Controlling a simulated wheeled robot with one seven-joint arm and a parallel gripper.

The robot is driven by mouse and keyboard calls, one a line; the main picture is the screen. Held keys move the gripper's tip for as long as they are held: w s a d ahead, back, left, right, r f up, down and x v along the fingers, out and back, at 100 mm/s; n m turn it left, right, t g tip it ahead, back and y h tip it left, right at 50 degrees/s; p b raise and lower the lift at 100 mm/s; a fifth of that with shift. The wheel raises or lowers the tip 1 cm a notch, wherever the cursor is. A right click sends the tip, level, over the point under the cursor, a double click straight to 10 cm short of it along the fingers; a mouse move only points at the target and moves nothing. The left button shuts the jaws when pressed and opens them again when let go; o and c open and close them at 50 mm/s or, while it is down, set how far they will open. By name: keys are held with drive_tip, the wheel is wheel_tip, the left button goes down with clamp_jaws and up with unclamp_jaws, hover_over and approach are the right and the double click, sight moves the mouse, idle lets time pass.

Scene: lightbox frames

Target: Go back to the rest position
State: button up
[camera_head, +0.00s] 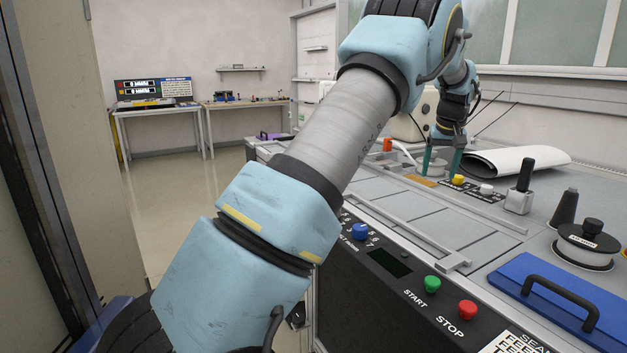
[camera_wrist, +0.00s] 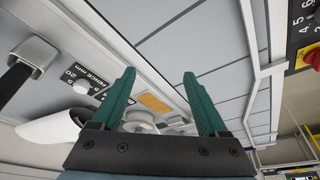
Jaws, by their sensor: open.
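My gripper (camera_head: 441,163) is at the end of my arm, above the far part of the grey machine's worktop. Its two green fingers point down and stand apart with nothing between them. In the wrist view my gripper (camera_wrist: 160,100) also shows open and empty, with the worktop, a small orange-tan patch (camera_wrist: 155,103) and a pale round part (camera_wrist: 139,118) beyond the fingers. My arm stretches across the middle of the head view and hides part of the machine.
A rolled white sheet (camera_head: 515,160), a black-handled lever (camera_head: 524,175), a spool (camera_head: 586,245) and a blue plate with a black handle (camera_head: 562,290) are on the worktop to the right. Green START (camera_head: 432,284) and red STOP (camera_head: 467,309) buttons are on the front. Open floor (camera_head: 185,200) lies left.

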drive_tip(key=s+a+f+n+g, duration=0.1)
drive_tip(key=s+a+f, duration=0.15)
drive_tip(key=a, duration=0.85)
drive_tip(key=s+a+f, duration=0.1)
drive_tip(key=s+a, duration=0.2)
drive_tip(key=a, duration=0.9)
drive_tip(key=s+a+f, duration=0.2)
drive_tip(key=s+a, duration=0.6)
drive_tip(key=s, duration=0.2)
drive_tip(key=s+a+f+g, duration=0.1)
drive_tip(key=s+a+f, duration=0.2)
drive_tip(key=s+a, duration=0.6)
drive_tip(key=shift+s+f+y, duration=0.2)
drive_tip(key=shift+s+y, duration=0.1)
drive_tip(key=shift+s, duration=0.85)
drive_tip(key=shift+a, duration=0.1)
